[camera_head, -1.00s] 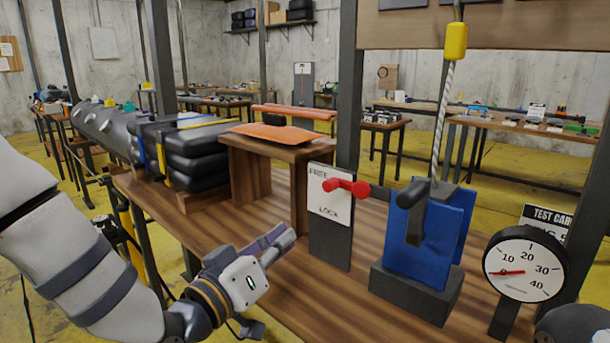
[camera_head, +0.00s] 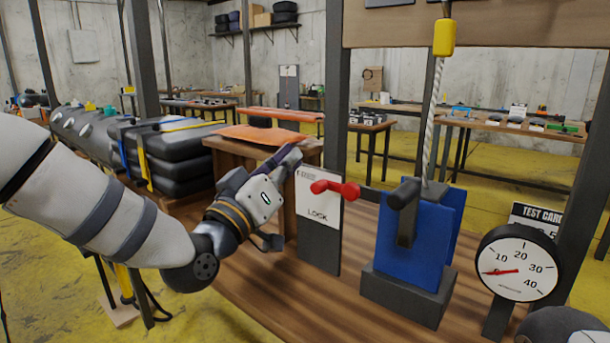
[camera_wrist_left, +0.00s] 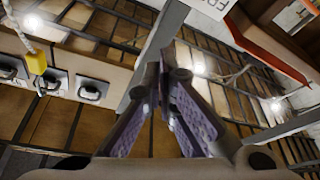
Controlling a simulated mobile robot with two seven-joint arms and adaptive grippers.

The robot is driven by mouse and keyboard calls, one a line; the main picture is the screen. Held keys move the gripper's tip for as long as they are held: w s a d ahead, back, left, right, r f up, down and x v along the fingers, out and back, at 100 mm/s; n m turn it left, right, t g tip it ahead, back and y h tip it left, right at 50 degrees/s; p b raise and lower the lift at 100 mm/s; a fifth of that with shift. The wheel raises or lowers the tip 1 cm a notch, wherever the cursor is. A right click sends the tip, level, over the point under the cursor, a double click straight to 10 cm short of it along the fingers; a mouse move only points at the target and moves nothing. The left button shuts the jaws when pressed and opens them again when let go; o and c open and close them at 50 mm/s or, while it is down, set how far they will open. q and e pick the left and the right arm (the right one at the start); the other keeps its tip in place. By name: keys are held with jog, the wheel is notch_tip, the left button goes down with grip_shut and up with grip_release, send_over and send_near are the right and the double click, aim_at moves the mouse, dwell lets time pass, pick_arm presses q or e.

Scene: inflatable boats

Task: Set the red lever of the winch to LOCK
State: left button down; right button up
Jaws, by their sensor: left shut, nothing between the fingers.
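The red lever (camera_head: 335,188) lies about level across the front of the white sign plate (camera_head: 317,215), above the word LOCK. The plate stands on a dark panel left of the blue winch (camera_head: 418,240). My left gripper (camera_head: 290,156) is shut and empty, just left of the plate's top, with its fingers pointing up and right. It is apart from the lever. The word FREE is hidden or unreadable in the head view. In the left wrist view the closed fingers (camera_wrist_left: 167,75) point up toward a corner of the lettered plate (camera_wrist_left: 213,6). My right gripper is not visible.
A round dial gauge (camera_head: 520,264) stands right of the winch. A white rope (camera_head: 433,120) with a yellow sleeve rises from it. A wooden stand (camera_head: 222,160) with an orange sheet is behind my left gripper. The wooden bench top (camera_head: 270,290) in front is clear.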

aim_at(332, 189)
pick_arm(q)
jog(key=shift+w+d+f, duration=0.35)
jog(key=shift+d+f, duration=0.3)
jog(key=shift+f, duration=0.05)
jog(key=shift+w+d+f, duration=0.3)
jog(key=shift+d+f, duration=0.35)
jog(key=shift+f, duration=0.05)
